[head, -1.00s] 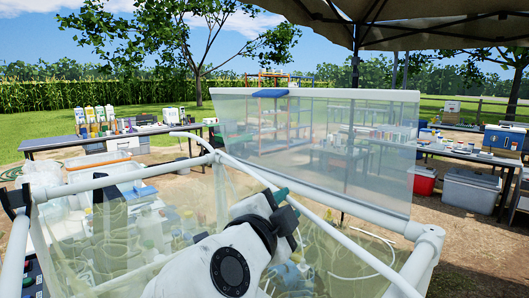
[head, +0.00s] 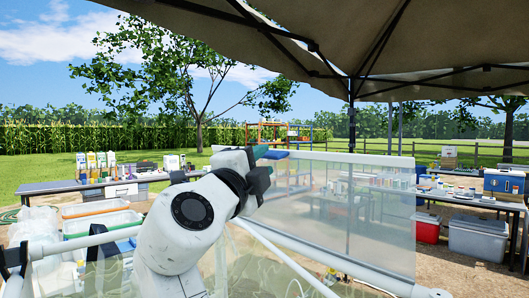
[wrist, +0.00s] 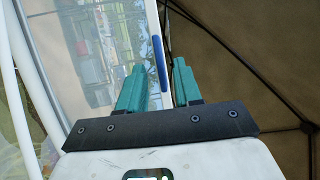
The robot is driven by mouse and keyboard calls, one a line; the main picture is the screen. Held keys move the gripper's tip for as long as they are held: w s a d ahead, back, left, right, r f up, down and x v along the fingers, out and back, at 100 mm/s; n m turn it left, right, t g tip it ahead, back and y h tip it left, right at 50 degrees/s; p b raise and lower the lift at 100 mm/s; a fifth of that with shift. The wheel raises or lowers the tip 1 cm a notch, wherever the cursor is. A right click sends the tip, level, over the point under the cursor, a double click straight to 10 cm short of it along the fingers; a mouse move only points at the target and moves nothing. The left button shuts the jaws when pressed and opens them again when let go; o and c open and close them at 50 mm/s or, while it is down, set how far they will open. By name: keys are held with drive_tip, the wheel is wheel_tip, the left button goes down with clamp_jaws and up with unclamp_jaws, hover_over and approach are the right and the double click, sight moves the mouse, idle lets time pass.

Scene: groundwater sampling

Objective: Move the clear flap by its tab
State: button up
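The clear flap (head: 345,205) is a translucent upright panel with a white top edge. Its blue tab (head: 280,154) sits on that top edge, partly behind my gripper in the head view. In the wrist view the flap (wrist: 95,45) fills the upper left, and the blue tab (wrist: 160,60) shows in the gap between my fingertips. My gripper (head: 263,153) has teal fingers and is open, with nothing clamped. It also shows in the wrist view (wrist: 159,68). Whether the fingers reach around the tab or stop short of it, I cannot tell.
A white tube frame (head: 320,258) runs below and around the flap. A table with bottles (head: 90,186) stands at the left, and a table with blue boxes (head: 470,196) at the right. A canopy (head: 390,45) hangs overhead. A red cooler (head: 428,228) stands on the ground.

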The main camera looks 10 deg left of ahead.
drive_tip(key=shift+x, duration=1.15)
drive_tip(key=shift+c, duration=0.4)
clamp_jaws()
